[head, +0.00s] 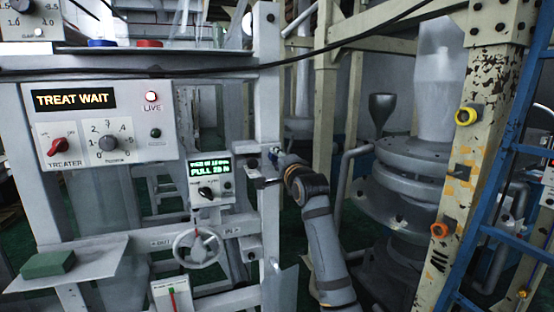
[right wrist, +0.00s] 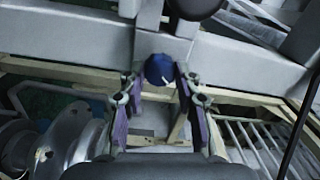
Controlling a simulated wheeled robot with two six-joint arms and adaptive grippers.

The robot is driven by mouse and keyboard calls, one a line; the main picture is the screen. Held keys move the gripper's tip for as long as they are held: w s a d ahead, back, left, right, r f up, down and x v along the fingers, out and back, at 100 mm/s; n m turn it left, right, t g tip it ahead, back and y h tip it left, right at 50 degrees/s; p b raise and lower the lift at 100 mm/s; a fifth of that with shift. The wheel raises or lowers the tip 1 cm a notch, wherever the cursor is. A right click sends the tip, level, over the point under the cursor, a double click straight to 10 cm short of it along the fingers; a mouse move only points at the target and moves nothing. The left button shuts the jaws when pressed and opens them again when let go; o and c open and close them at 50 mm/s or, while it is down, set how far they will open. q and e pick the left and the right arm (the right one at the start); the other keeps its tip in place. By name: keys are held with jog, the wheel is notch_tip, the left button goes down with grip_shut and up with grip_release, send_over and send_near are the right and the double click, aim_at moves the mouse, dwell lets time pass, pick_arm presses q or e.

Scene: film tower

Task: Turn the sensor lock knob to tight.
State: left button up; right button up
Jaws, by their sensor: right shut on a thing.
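The sensor lock knob is a small blue round knob (right wrist: 159,68) on the pale grey frame in the right wrist view. My right gripper (right wrist: 158,80) has one finger on each side of it and is shut on it. In the head view my right gripper (head: 272,163) is at the grey upright, with my arm coming up from below right. The fingers and knob are small and partly hidden there. I cannot read tight or loose marks on the knob. My left gripper is not in view.
A control panel reading "TREAT WAIT" (head: 74,99) is at the left. A small display box (head: 211,182) and a handwheel (head: 198,246) are left of my right arm. A cream post (head: 480,120) and blue ladder (head: 520,150) stand at the right. A black cable crosses the top.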

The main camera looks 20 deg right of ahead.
jog(key=shift+m, duration=0.3)
jog(key=o, duration=1.2)
jog(key=shift+c, duration=0.2)
jog(key=s, duration=1.2)
jog(key=shift+d+f, duration=0.2)
